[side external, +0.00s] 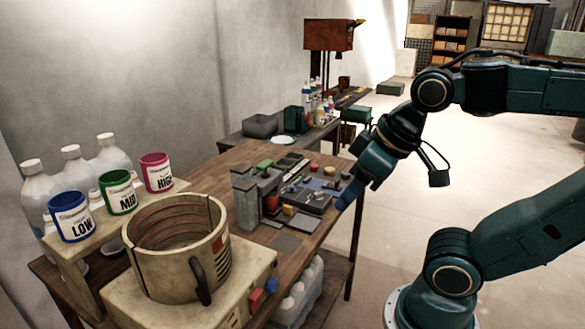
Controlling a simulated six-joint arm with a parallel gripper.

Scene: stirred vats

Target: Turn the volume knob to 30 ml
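My gripper (350,193) points down and to the left at the right edge of the wooden table. Its fingers are seen edge-on, so I cannot tell whether they are open or shut. The control unit (318,201) sits on the table, left of my gripper in the picture, with several small coloured parts, among them a red one (271,203) and a yellow one (329,171). I cannot make out which part is the volume knob, and no 30 ml mark is readable. The large beige vat (160,270) stands in front on a base with a red knob (257,300) and a blue knob (271,285).
Blue LOW (72,216), green MID (118,192) and pink HIGH (157,172) cups stand on a ledge at left, with white-capped bottles (72,163) behind. A crowded bench (235,141) is at the back. The floor at right is mostly clear.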

